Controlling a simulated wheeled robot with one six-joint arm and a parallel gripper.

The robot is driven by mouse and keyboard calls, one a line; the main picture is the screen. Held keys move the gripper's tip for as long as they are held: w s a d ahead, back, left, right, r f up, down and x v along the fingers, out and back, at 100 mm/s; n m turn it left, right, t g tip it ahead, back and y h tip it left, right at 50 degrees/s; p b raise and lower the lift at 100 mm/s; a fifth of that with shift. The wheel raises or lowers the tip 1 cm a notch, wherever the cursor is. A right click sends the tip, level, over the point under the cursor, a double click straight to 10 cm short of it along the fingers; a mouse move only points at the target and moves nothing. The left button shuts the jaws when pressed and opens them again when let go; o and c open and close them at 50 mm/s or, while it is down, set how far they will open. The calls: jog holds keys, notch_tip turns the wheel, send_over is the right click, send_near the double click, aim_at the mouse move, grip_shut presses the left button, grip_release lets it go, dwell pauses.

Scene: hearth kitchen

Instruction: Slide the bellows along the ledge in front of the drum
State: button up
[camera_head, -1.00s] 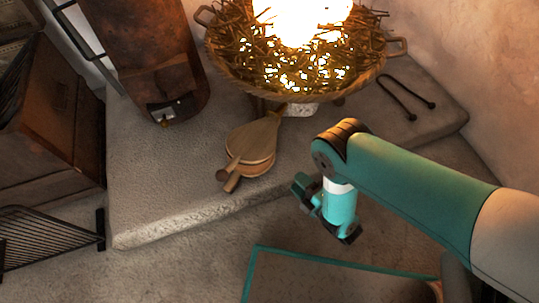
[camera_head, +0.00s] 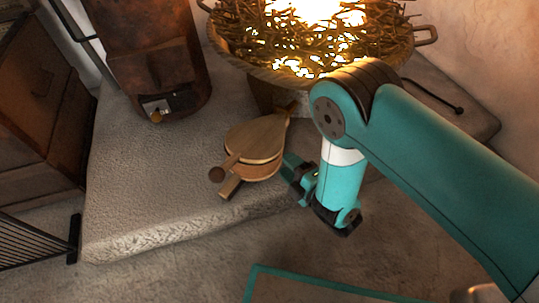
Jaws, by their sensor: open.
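The wooden bellows (camera_head: 257,138) lie flat on the pale stone ledge (camera_head: 130,215), close to its front edge. Their two handles point toward the lower left and the nozzle points up and right toward the basket. The rusty brown drum (camera_head: 155,45) stands at the back left of the ledge, with a small dark opening (camera_head: 170,103) low on its front. My gripper (camera_head: 293,176) is open and empty, just right of the bellows. Its fingers point left toward them; I cannot tell whether they touch. My arm hides part of the ledge on the right.
A wicker basket of twigs (camera_head: 318,45) with a bright glow stands behind the bellows. Dark tongs (camera_head: 440,100) lie on the ledge at right. A wooden cabinet (camera_head: 40,120) and a black grate (camera_head: 35,240) stand at left. The ledge between bellows and drum is clear.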

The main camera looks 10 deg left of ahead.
aim_at(269, 147)
jog(key=b+x, duration=0.2)
jog(key=x, duration=0.4)
jog(key=shift+a+f, duration=0.15)
jog(key=shift+x, duration=1)
jog(key=shift+w, duration=0.1)
grip_shut()
dwell(0.3)
